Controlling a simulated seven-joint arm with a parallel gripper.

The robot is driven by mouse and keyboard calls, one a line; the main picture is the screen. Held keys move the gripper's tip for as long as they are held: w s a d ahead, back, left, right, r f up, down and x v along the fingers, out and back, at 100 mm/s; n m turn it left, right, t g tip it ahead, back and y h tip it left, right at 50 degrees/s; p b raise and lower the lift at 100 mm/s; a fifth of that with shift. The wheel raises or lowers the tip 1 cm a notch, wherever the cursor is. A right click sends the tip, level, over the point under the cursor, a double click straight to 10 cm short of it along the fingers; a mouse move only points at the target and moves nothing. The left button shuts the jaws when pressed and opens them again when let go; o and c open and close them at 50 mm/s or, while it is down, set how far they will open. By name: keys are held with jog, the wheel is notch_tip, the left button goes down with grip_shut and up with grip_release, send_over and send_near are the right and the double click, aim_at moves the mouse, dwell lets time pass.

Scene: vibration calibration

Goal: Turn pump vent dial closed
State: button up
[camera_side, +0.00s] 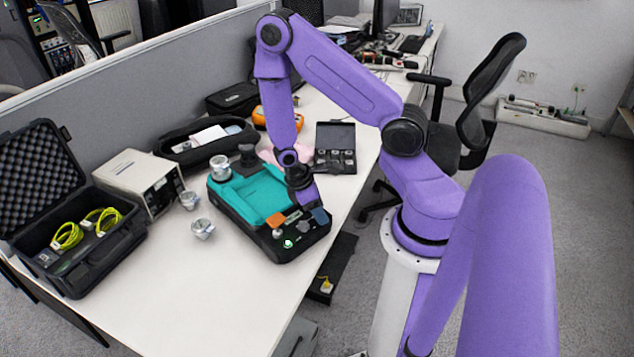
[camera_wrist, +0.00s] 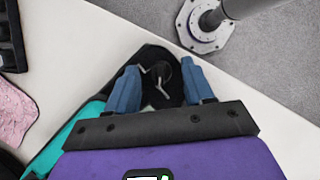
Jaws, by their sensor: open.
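The pump is a black and teal device (camera_side: 262,190) on the white table, with a lit green button (camera_side: 288,243) on its near end. My gripper (camera_side: 302,212) is low over that end. In the wrist view, my gripper (camera_wrist: 160,68) is open, with one blue finger on each side of a dark round knob (camera_wrist: 163,72) with a pale lever, which seems to be the vent dial. Light gaps show beside the knob; I cannot tell whether a finger touches it. My gripper partly hides this end in the side view, and the dial's setting cannot be read.
Metal cylinders (camera_side: 202,229) stand left of the pump. A grey box unit (camera_side: 140,181) and an open black case with yellow cables (camera_side: 72,240) lie farther left. A small open black case (camera_side: 335,150) and pink cloth (camera_wrist: 14,115) lie behind it. The front table is clear.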

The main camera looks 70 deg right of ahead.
jog(key=m+y, duration=0.1)
jog(key=m, duration=0.1)
jog(key=shift+d+m, duration=0.1)
jog(key=shift+m, duration=0.3)
jog(key=w+v, duration=0.1)
jog(key=v, duration=1.6)
jog(key=s+a+r+n+t+y, duration=0.1)
jog(key=s+a+r+n+t, duration=0.2)
jog(key=s+a+r+n, duration=0.4)
jog(key=shift+s+a+r+t, duration=0.3)
jog(key=shift+s+a+r, duration=0.1)
jog(key=shift+s+a, duration=3.3)
jog(key=shift+w+a, duration=0.35)
jog(key=shift+a, duration=0.05)
jog(key=s, duration=0.2)
jog(key=s+n+y, duration=0.1)
jog(key=shift+s+a+r, duration=0.2)
jog(key=shift+a+r, duration=0.1)
jog(key=shift+r, duration=0.1)
